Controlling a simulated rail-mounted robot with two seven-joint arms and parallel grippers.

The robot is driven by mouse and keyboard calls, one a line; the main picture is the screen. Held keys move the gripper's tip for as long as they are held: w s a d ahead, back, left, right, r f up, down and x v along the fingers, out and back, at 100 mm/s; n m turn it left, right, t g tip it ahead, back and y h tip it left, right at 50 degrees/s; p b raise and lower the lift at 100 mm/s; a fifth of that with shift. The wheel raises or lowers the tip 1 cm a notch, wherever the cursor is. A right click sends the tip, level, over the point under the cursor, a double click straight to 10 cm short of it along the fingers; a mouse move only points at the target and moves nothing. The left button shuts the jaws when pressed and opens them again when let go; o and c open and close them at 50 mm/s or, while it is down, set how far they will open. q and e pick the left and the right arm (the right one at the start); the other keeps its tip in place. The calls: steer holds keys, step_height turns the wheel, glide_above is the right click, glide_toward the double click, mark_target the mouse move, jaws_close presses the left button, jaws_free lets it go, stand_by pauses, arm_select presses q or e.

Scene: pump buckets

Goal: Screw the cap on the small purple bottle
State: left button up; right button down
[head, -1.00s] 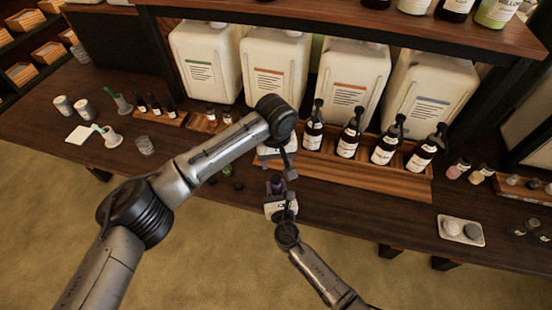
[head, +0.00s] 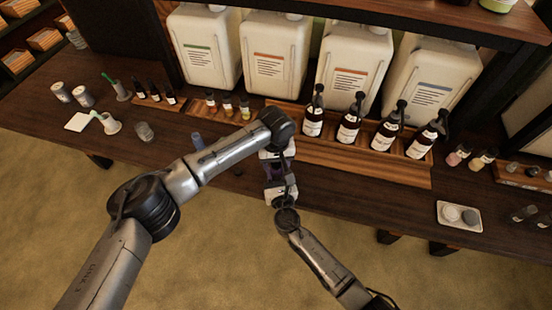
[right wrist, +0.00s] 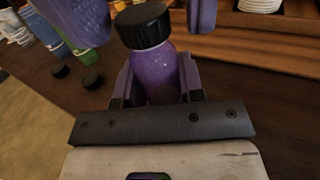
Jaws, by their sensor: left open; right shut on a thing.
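The small purple bottle (right wrist: 160,75) stands between the fingers of my right gripper (right wrist: 157,88), which is shut on its body. A black ribbed cap (right wrist: 143,25) sits on the bottle's top; I cannot tell how tightly it is seated. The purple fingers of my left gripper (right wrist: 143,14) reach in from above, one on each side of the cap, with gaps between them and it. In the head view my left gripper (head: 277,160) is directly above my right gripper (head: 280,186), and they mostly hide the bottle.
A wooden tray with several pump bottles (head: 347,130) stands just right of the grippers. Large white jugs (head: 275,60) stand behind. In the wrist view, dark caps (right wrist: 92,79) and a blue bottle (right wrist: 50,35) are at left. The table's front edge is close.

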arm_select(q)
steer(key=shift+c, duration=0.2)
steer(key=c, duration=0.9)
steer(key=m, duration=0.4)
steer(key=shift+c, duration=0.2)
steer(key=m, duration=0.5)
steer(key=shift+m, duration=0.3)
steer(key=m, duration=0.3)
steer(key=shift+m, duration=0.3)
steer(key=m, duration=0.4)
steer(key=shift+m, duration=0.4)
steer(key=o, duration=1.1)
